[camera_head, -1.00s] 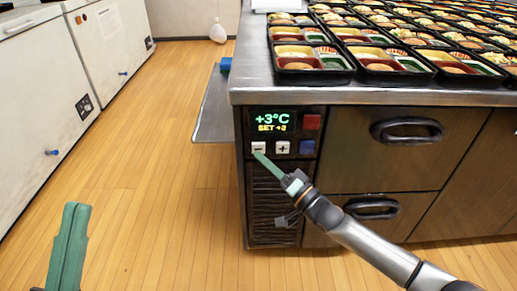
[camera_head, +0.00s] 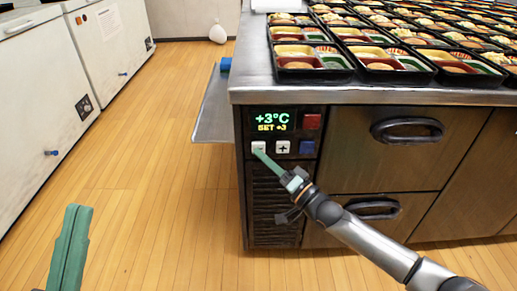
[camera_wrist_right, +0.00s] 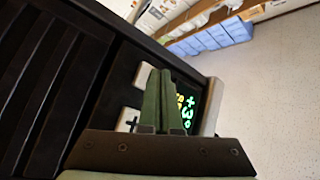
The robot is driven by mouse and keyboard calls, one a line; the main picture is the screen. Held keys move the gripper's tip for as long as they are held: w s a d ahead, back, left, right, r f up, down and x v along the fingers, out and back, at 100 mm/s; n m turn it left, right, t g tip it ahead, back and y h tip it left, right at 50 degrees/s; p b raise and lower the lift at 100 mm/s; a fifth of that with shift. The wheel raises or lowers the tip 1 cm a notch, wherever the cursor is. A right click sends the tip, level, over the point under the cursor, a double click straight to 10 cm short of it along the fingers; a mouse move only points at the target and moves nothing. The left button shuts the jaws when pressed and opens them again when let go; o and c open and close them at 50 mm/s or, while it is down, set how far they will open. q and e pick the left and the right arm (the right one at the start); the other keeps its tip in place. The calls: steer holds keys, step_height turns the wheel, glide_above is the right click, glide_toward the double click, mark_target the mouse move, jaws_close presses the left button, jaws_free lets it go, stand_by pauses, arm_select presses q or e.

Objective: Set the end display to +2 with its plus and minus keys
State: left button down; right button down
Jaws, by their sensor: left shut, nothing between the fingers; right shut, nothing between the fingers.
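The end display (camera_head: 272,121) on the counter's front panel reads +3°C, with a smaller line below that looks like SET +3. The white minus key (camera_head: 257,146) is under the display at left, and the white plus key (camera_head: 283,147) is to its right. My right gripper (camera_head: 259,155) is shut and empty, its green fingertips at the minus key and partly covering it. I cannot tell whether they touch it. In the right wrist view the shut fingers (camera_wrist_right: 152,75) hide part of the display (camera_wrist_right: 187,112); the plus key (camera_wrist_right: 127,120) is beside them. My left gripper (camera_head: 76,210) is shut and empty above the floor.
A red key (camera_head: 312,121) and a blue key (camera_head: 307,147) are right of the display and white keys. Drawers with dark handles (camera_head: 407,131) are further right. Bento trays (camera_head: 310,74) cover the steel counter (camera_head: 250,95). Open wooden floor (camera_head: 150,210) is at left.

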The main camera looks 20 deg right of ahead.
steer(key=shift+w+d+b, duration=0.15)
steer(key=shift+w+b, duration=0.15)
steer(key=shift+w, duration=0.1)
stand_by(0.3)
steer(key=shift+s+a+p, duration=0.25)
steer(key=shift+s+p, duration=0.6)
steer(key=s+p, duration=0.1)
steer(key=s+a+p, duration=0.1)
steer(key=s, duration=0.1)
steer(key=s+p, duration=0.1)
steer(key=shift+s+a+p, duration=0.25)
steer(key=shift+s+p, duration=0.1)
steer(key=shift+s, duration=0.05)
